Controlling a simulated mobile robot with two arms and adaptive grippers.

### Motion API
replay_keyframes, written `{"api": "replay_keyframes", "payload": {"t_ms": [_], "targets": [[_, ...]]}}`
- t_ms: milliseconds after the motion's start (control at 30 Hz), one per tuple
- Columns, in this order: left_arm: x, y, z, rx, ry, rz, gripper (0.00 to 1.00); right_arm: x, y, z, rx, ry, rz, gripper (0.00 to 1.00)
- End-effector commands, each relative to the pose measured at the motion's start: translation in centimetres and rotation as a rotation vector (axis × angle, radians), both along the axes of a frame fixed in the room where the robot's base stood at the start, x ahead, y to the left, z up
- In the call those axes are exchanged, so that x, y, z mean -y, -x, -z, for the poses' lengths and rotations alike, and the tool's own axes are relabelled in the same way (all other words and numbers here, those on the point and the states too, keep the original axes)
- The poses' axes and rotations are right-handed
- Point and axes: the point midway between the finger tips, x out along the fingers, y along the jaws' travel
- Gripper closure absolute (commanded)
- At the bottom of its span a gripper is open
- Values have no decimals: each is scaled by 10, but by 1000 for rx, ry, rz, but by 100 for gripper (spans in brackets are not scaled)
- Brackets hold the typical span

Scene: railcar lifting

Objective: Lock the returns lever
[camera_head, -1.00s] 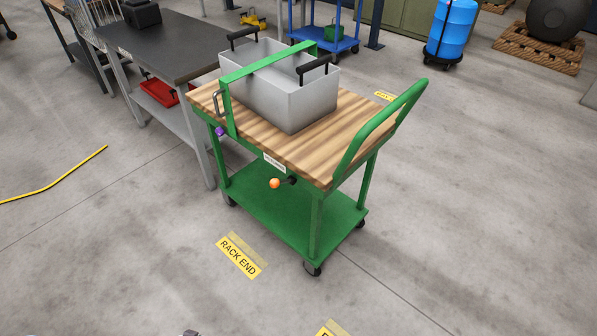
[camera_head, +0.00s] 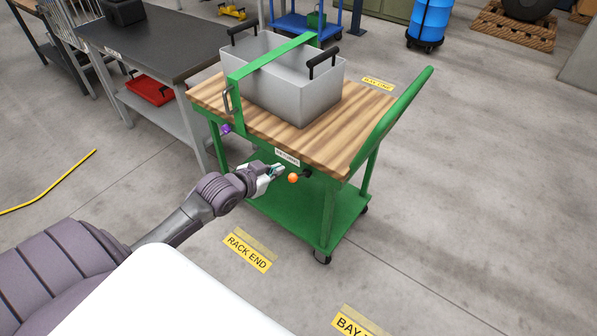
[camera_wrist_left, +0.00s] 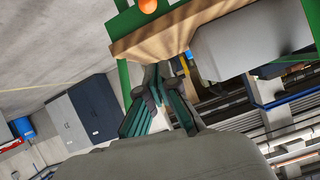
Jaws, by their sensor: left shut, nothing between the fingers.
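A lever with an orange ball knob (camera_head: 293,178) sticks out from the front edge of the green cart, below a small white label (camera_head: 287,156) too small to read surely. The orange knob also shows at the top of the left wrist view (camera_wrist_left: 148,6). My left gripper (camera_head: 281,169) is shut and empty, just left of the knob and slightly above it in the head view; I cannot tell whether it touches. In the left wrist view its fingers (camera_wrist_left: 158,76) come together below the knob, apart from it in the picture. My right gripper is not in view.
The cart has a wooden top (camera_head: 335,137) carrying a grey bin (camera_head: 300,100) under a green bar (camera_head: 270,58). A purple knob (camera_head: 226,128) sits at the cart's left corner. A dark-topped table (camera_head: 165,45) stands behind left. The floor in front is clear.

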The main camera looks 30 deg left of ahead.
Motion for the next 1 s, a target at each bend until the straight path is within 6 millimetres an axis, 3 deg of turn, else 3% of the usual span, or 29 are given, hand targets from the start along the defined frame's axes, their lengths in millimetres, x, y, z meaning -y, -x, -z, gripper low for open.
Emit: {"api": "replay_keyframes", "payload": {"t_ms": [233, 367, 800, 1000], "targets": [[0, -2, 2, -1, 0, -1, 100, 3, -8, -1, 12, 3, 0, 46], [0, -13, 7, 1, 2, -3, 100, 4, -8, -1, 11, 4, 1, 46], [3, -90, 47, 1, 1, -2, 100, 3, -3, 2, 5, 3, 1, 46], [-2, -82, 75, -4, 0, -2, 100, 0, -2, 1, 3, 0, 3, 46]]}}
